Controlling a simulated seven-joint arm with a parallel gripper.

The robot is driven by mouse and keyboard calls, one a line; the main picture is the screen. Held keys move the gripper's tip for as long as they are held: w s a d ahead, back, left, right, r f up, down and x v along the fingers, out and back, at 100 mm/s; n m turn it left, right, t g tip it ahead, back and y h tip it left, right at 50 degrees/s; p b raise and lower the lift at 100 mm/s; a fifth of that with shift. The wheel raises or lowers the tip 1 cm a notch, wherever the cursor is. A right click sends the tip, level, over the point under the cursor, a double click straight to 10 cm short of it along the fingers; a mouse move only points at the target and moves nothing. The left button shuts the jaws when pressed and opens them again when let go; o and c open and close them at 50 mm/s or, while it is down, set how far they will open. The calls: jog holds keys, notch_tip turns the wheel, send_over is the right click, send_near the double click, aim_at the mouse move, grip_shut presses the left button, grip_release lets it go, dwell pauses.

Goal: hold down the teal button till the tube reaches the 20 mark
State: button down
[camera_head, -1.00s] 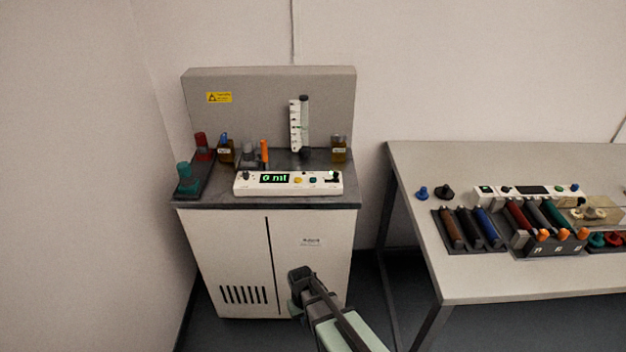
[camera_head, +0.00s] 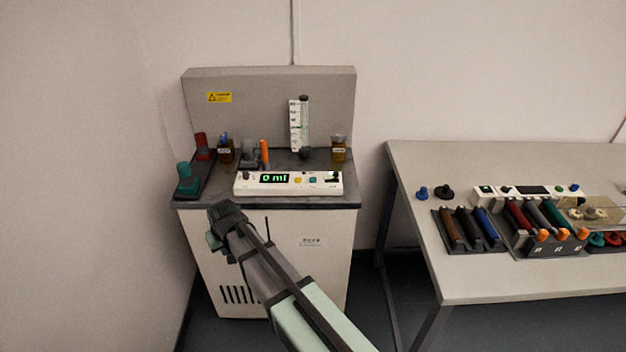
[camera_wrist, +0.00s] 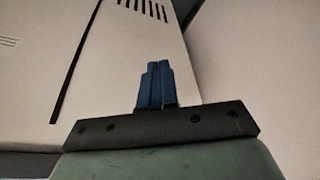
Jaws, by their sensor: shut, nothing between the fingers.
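The control panel (camera_head: 250,188) is a white box on the front of the cabinet top, with a green display (camera_head: 274,178) that reads 0 ml. The teal button (camera_head: 312,180) sits on the panel, right of a yellow button. The upright tube (camera_head: 304,118) with a white scale stands behind the panel; its marks are too small to read. My gripper (camera_wrist: 157,72) has blue fingers pressed together and empty in the wrist view.
Teal and red bottles (camera_head: 186,176) stand at the cabinet's left, with brown jars and an orange item (camera_head: 264,150) behind the panel. A jar (camera_head: 339,150) stands at right. A table (camera_head: 440,160) with racks (camera_head: 470,245) stands to the right, across a gap.

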jog(key=w+a+r+y, duration=0.1)
jog(key=w+a+r, duration=0.15)
jog(key=r, duration=0.55)
notch_tip(320, 180, up, 18)
jog(key=m+t+y, duration=0.2)
jog(key=m+t, duration=0.3)
jog(key=m, duration=0.4)
send_over(315, 180)
jog(key=shift+d+f, duration=0.1)
jog(key=shift+f, duration=0.15)
jog(key=shift+f, duration=4.3)
jog(key=shift+f, duration=0.85)
